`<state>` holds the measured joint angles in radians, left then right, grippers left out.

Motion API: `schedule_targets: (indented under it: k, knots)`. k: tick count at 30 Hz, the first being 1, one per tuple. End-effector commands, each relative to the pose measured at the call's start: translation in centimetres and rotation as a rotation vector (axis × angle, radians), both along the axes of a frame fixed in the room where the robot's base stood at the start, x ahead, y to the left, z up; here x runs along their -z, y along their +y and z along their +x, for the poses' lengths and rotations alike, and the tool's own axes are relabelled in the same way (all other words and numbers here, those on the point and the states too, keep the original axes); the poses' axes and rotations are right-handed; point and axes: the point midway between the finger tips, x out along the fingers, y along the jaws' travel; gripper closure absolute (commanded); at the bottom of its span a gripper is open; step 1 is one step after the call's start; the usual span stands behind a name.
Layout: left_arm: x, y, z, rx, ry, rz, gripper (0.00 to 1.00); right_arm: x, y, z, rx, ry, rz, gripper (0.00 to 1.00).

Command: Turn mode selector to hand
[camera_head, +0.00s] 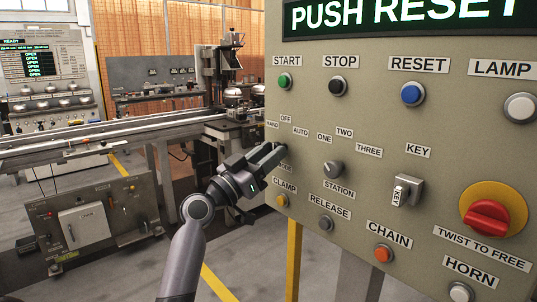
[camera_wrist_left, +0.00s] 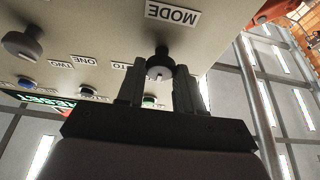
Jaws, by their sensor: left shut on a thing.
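The mode selector is a dark round knob on the beige control panel (camera_head: 380,190). In the left wrist view the mode selector (camera_wrist_left: 160,65) sits between my left gripper's two fingers, below the upside-down MODE label (camera_wrist_left: 172,13). A small pale mark shows on the knob's side away from that label; its exact setting is hard to tell. In the head view my left gripper (camera_head: 276,153) reaches the panel's left edge and hides most of the knob. The labels HAND (camera_head: 272,125), OFF (camera_head: 286,119) and AUTO (camera_head: 300,132) lie above it. My left gripper is shut on the mode selector.
The station selector (camera_head: 333,169) is right of my left gripper, and the amber clamp button (camera_head: 282,200) is close below it. A red twist-to-free knob (camera_head: 487,220) is at the far right. A conveyor (camera_head: 130,128) runs behind at left.

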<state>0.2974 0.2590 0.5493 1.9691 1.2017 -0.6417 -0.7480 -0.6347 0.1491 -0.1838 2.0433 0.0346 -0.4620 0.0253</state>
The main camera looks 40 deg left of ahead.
Motion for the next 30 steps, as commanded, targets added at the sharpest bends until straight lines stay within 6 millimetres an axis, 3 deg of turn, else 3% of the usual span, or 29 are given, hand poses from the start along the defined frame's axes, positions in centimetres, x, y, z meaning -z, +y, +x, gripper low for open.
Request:
schedule_targets:
  k: [14, 30]
  knots:
    - [-0.5, -0.3, 0.0, 0.002, 0.027, -0.283, 0.95, -2.9, -0.5, -0.5, -0.001, -0.004, -0.02, 0.26]
    - [-0.5, -0.4, -0.1, 0.0, 0.06, -0.676, 0.95, -7.9, -1.4, -1.0, 0.015, -0.009, -0.043, 0.26]
